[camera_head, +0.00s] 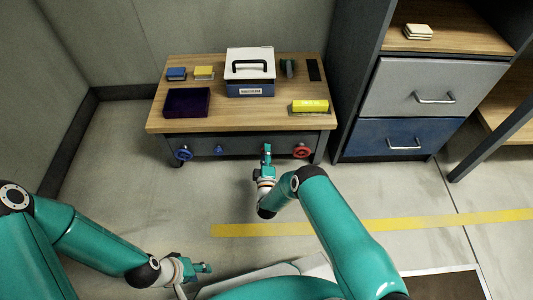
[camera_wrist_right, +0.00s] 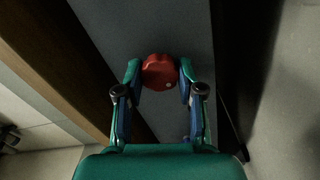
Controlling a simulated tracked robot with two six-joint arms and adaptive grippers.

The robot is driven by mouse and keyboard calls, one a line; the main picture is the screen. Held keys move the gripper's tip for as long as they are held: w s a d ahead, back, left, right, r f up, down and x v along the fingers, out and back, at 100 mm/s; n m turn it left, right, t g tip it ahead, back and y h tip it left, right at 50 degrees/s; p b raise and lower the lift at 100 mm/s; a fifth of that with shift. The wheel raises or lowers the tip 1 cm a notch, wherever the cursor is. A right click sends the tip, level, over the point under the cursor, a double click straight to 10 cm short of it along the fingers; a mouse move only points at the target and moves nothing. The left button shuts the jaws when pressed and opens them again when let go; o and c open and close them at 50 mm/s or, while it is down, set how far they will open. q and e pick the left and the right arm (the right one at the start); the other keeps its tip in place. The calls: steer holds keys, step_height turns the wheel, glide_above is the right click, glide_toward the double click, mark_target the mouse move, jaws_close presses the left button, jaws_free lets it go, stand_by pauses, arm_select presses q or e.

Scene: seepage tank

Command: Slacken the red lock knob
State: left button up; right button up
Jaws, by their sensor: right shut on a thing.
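The red lock knob (camera_wrist_right: 160,72) is a small round knob with a pale dot on its face, set on a dark grey panel. In the right wrist view the fingertips of my right gripper (camera_wrist_right: 159,76) are on both sides of it, shut on it. In the head view my right gripper (camera_head: 267,150) is at the table's front panel and hides this knob. My left gripper (camera_head: 205,268) is low at the left, away from the table; whether its fingers are open does not show.
A red handwheel (camera_head: 301,151) is just right of my right gripper. A blue handwheel (camera_head: 184,153) and a small blue knob (camera_head: 220,150) are to the left. The wooden table (camera_head: 230,115) bears a case (camera_head: 249,88), a dark tray (camera_head: 187,102) and a yellow block (camera_head: 310,106). A drawer cabinet (camera_head: 430,90) stands right.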

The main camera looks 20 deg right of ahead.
steer(key=shift+s+a+f, duration=0.15)
steer(key=shift+s+f, duration=0.05)
steer(key=shift+f, duration=0.1)
steer(key=o, duration=1)
steer(key=shift+o, duration=0.7)
steer(key=shift+w+r, duration=0.1)
steer(key=shift+r, duration=0.05)
steer(key=v, duration=1.2)
